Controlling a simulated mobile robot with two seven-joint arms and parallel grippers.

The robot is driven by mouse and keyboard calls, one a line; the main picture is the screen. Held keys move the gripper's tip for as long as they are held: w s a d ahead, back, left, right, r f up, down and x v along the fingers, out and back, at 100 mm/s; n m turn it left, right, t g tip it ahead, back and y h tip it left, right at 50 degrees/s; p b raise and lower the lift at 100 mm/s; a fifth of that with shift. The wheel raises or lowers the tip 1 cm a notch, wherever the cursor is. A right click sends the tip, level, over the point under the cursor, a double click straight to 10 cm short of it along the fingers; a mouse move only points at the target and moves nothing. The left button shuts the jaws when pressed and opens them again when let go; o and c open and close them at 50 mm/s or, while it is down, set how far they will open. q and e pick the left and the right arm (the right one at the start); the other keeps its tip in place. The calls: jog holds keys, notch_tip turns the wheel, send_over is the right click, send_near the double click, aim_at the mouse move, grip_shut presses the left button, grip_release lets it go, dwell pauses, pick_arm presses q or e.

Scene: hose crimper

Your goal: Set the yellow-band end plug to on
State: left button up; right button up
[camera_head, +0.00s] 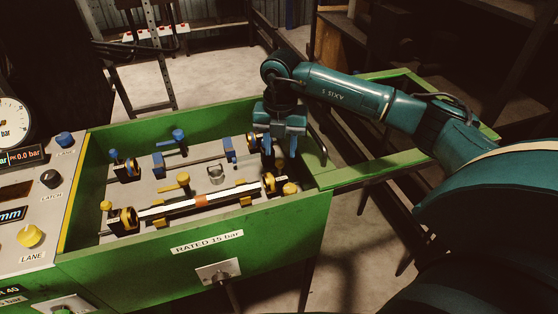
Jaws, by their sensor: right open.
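The green crimper bench (150,262) holds a front lane with yellow fittings and a back lane with blue ones. A pale hose with an orange band (202,199) lies along the front lane. At its right end is a dark fitting with yellow parts (289,188); at its left end is another yellow-ringed fitting (129,216). I cannot tell for sure which one is the yellow-band end plug, nor its setting. My right gripper (280,148) points down, open, over the right end of the back lane, behind the right yellow fitting. It partly hides the blue fitting there. My left gripper is out of view.
A control panel with a yellow lane knob (30,236), a black latch knob (50,178) and a gauge (10,120) is at left. A green lid or gate (375,172) extends right, below my right arm. The bench's raised walls surround the lanes.

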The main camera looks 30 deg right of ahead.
aim_at(280, 160)
notch_tip(280, 160, down, 6)
jog(key=shift+r, duration=0.15)
jog(key=shift+c, duration=0.4)
grip_shut()
